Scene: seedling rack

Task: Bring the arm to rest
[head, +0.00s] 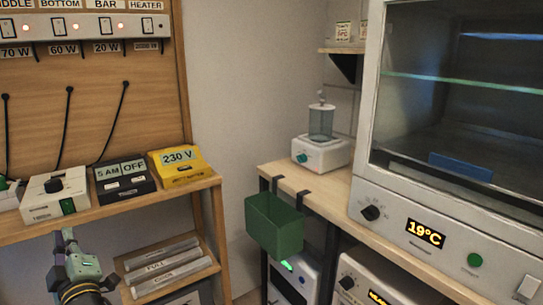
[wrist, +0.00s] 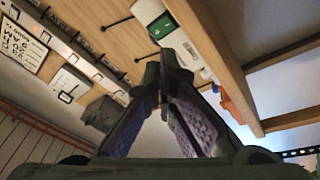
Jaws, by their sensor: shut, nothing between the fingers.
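My gripper (head: 62,240) is at the lower left of the head view, in front of the wooden shelf unit and below the front edge of its upper shelf. In the wrist view my gripper (wrist: 163,75) shows its two dark fingers with purple pads leaning together at the tips. It is shut and holds nothing. Part of my arm shows just below the gripper in the head view; the rest is out of the picture.
The wooden shelf (head: 110,213) carries a white dial box (head: 52,196), a black timer (head: 124,178) and a yellow meter (head: 180,168). A green bin (head: 274,226) hangs from the right bench, beside the glass-fronted cabinet (head: 440,215). Open space lies between shelf and bench.

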